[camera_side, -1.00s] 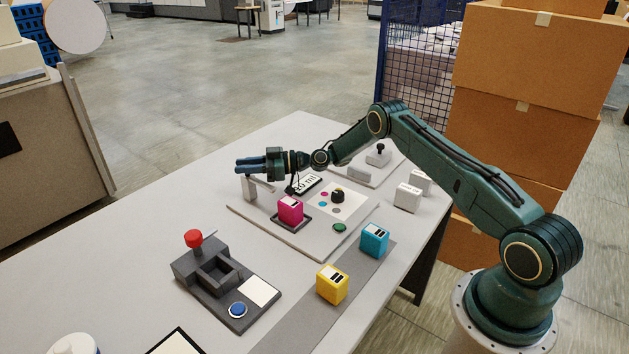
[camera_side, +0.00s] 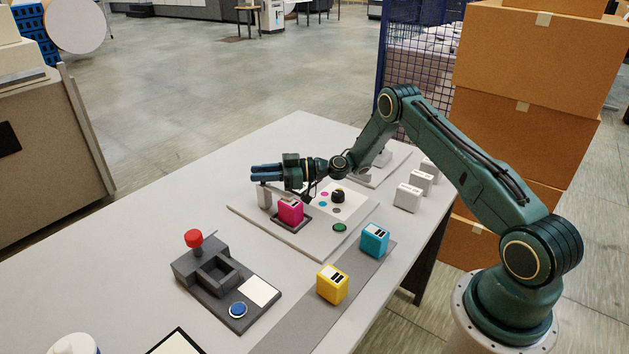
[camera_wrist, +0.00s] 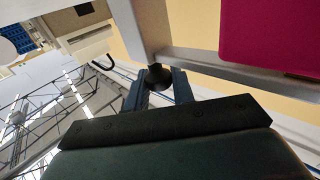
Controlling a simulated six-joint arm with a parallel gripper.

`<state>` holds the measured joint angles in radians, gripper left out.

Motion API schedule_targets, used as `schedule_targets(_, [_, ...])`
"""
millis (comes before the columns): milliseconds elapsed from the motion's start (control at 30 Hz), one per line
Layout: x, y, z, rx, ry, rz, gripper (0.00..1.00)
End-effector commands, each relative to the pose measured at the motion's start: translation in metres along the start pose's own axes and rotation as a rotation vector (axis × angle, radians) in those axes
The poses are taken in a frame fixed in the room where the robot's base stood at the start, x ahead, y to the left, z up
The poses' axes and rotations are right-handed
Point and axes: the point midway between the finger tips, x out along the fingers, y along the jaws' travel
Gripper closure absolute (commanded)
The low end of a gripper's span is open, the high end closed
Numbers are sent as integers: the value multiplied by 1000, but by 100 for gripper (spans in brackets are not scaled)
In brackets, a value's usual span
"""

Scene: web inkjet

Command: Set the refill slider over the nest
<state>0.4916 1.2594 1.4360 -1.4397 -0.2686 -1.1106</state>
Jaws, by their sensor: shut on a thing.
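The refill slider (camera_side: 264,196) is a grey upright with a bar, at the left part of the pale station plate (camera_side: 306,243). In the wrist view, its grey bar (camera_wrist: 230,67) runs out to the right from the dark knob (camera_wrist: 157,77). My gripper (camera_side: 256,173) is shut on this knob; its blue fingers (camera_wrist: 158,82) lie on either side of it. A magenta cartridge (camera_side: 290,209) sits upright in the dark-rimmed nest (camera_side: 303,226), just right of the slider. It also shows in the wrist view (camera_wrist: 272,35). My gripper partly hides the slider's top in the side view.
The plate has a black dial (camera_side: 338,195) and a green button (camera_side: 340,227). A cyan cartridge (camera_side: 374,240) and a yellow cartridge (camera_side: 332,284) stand on a grey strip. A dark press with a red knob (camera_side: 193,239) stands front left. White blocks (camera_side: 408,197) stand behind.

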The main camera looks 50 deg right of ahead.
Motion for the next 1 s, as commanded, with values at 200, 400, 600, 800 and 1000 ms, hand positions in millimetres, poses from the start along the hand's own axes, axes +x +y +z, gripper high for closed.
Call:
schedule_targets(200, [-4,-4,3,9,-3,-8,100])
schedule_targets(400, [-4,-4,2,11,-2,-8,60])
schedule_targets(600, [-3,-3,2,7,-1,-6,55])
schedule_targets(800, [-2,-3,0,5,-1,-5,55])
schedule_targets(1000, [-2,-2,-10,3,0,-5,55])
